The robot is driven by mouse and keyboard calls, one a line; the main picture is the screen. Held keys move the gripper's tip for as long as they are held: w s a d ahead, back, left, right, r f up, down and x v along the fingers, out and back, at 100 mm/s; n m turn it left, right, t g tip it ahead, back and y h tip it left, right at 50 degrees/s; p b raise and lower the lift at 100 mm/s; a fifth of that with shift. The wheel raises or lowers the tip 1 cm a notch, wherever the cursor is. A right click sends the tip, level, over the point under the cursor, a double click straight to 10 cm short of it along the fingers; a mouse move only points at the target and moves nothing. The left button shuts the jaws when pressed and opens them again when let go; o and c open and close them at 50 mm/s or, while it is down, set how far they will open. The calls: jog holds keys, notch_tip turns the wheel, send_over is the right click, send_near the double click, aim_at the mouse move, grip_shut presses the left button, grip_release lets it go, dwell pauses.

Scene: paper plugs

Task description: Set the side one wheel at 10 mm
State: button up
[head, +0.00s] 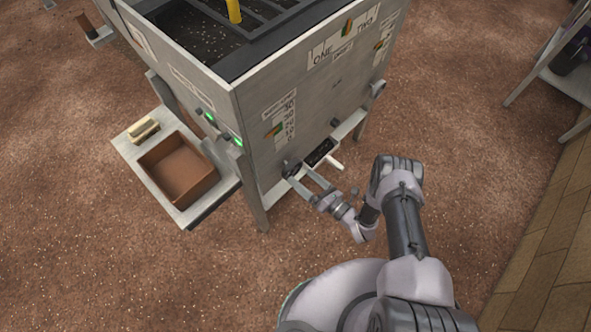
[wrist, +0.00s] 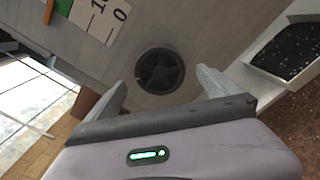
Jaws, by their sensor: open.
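The side one wheel is a dark round handwheel with spokes, low on the machine's grey side panel; it shows in the wrist view (wrist: 160,71) and partly in the head view (head: 290,168). My gripper (head: 300,175) is open at the panel, its two fingers on either side of the wheel in the wrist view (wrist: 159,82). I cannot tell whether they touch it. The side one scale (head: 289,117) is a white number strip above the wheel, with an orange and green pointer (head: 273,131) beside it. Its exact reading is too small to tell.
A shelf with a brown box (head: 178,170) juts out left. A machine leg (head: 252,190) stands close to my gripper. The floor in front is clear.

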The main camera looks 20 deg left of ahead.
aim_at(295, 171)
jog(key=shift+b+x, duration=0.3)
jog(key=shift+x, duration=1.6)
jog(key=c, duration=1.4)
jog(key=m, duration=0.6)
jog(key=shift+f+b, duration=0.1)
jog(key=shift+b, duration=0.2)
jog(key=m, duration=0.6)
jog(key=shift+b, duration=0.3)
jog(key=m, duration=0.9)
jog(key=shift+b, duration=0.4)
jog(key=m, duration=0.4)
